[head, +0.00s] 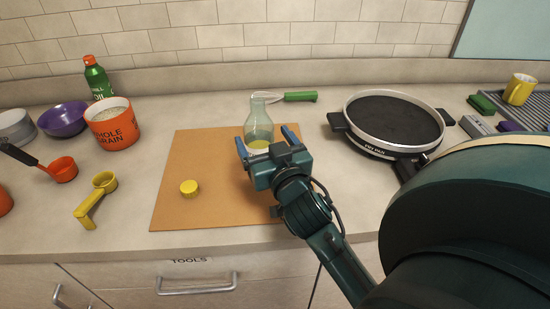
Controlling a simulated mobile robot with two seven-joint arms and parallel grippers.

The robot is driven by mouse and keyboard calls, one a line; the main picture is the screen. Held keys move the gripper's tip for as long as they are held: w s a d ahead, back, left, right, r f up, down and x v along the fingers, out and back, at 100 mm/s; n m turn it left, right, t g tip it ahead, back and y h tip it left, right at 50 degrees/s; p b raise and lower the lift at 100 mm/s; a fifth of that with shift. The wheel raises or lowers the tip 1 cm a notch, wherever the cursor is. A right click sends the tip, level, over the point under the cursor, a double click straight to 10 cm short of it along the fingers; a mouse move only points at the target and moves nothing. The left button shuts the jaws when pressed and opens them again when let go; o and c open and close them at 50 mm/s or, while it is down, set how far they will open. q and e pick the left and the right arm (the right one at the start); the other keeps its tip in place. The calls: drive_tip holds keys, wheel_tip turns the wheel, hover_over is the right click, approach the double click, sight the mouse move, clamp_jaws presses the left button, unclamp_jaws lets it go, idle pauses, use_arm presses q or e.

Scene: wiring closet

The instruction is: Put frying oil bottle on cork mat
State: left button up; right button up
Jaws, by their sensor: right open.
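A clear glass bottle with yellow oil in its bottom (259,120) stands upright at the back of the brown cork mat (182,160). My right gripper (266,138) is open at the bottle, with one blue fingertip to each side of its lower part. The gripper hides part of the bottle's base, and I cannot tell whether the fingers touch the glass. A round yellow cap (189,187) lies on the left part of the mat. A green bottle with a red cap and a label ending in "OIL" (97,80) stands at the back left. My left gripper is not in view.
A whisk with a green handle (300,96) lies behind the mat. A frying pan (394,118) sits to the right. An orange whole grain canister (113,127), a purple bowl (64,118) and a yellow scoop (95,200) are on the left.

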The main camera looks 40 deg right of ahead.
sight(264, 141)
drive_tip(key=b+v, duration=0.1)
drive_tip(key=v, duration=0.4)
drive_tip(key=shift+f, duration=0.1)
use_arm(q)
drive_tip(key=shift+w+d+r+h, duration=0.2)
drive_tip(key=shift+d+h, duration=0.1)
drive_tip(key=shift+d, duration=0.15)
use_arm(e)
drive_tip(key=shift+v, duration=0.8)
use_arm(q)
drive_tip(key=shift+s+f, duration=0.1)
